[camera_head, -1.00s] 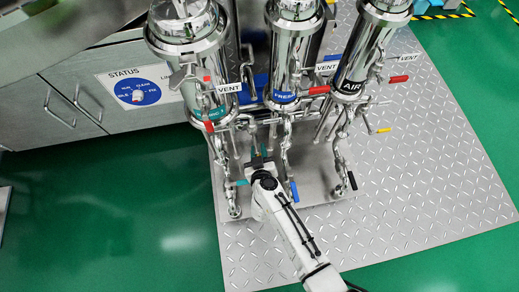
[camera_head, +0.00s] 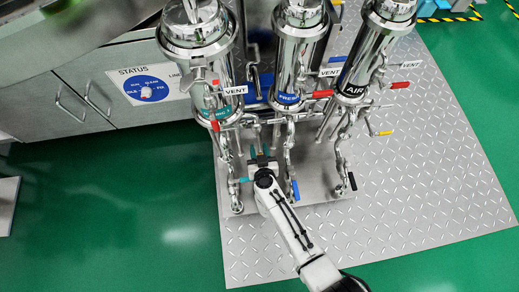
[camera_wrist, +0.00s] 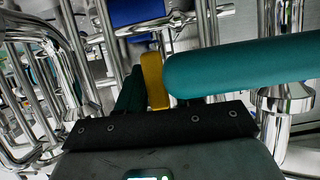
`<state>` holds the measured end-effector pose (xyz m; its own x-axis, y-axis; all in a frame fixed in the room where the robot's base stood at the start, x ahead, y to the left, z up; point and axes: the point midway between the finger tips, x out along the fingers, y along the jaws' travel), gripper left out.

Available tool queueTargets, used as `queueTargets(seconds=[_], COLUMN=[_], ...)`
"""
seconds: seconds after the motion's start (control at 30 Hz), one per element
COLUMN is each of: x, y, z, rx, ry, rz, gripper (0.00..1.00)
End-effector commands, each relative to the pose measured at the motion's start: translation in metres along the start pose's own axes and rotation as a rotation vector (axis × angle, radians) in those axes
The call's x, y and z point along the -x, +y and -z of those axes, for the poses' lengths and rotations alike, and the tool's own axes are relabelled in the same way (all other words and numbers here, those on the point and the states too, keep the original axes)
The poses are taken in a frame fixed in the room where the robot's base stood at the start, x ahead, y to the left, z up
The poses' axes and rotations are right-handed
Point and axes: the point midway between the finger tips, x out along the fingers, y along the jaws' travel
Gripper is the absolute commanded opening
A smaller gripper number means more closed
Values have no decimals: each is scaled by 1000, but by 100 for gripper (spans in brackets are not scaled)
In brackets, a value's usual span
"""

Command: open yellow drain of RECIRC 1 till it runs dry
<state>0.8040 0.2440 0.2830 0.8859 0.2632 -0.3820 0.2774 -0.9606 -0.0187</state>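The teal-labelled housing (camera_head: 200,45), whose label is only partly legible, is the leftmost of three steel cylinders. A yellow handle (camera_wrist: 153,82) shows in the wrist view, just ahead of my gripper and beside its dark green left finger. I cannot tell whether they touch. In the head view this yellow handle is not distinguishable. A thick teal handle (camera_wrist: 240,65) crosses the right of the wrist view, close to the camera, and seems to hide the other finger.
The FRESH housing (camera_head: 299,50) and AIR housing (camera_head: 385,35) stand to the right. A blue handle (camera_head: 295,190), a black handle (camera_head: 352,181) and another yellow handle (camera_head: 384,133) below AIR are on the pipework. Steel pipes crowd the gripper; the tread plate (camera_head: 430,190) is clear.

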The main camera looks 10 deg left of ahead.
Motion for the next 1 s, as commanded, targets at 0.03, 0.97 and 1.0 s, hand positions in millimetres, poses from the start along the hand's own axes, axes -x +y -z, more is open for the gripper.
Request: queueTargets(seconds=[0.03,0.97,1.0], x=[0,95,99], y=[0,0,0], z=[0,2,2], rx=[1,2,2], ry=[0,-1,-1], rz=[0,-1,-1], gripper=[40,45,45])
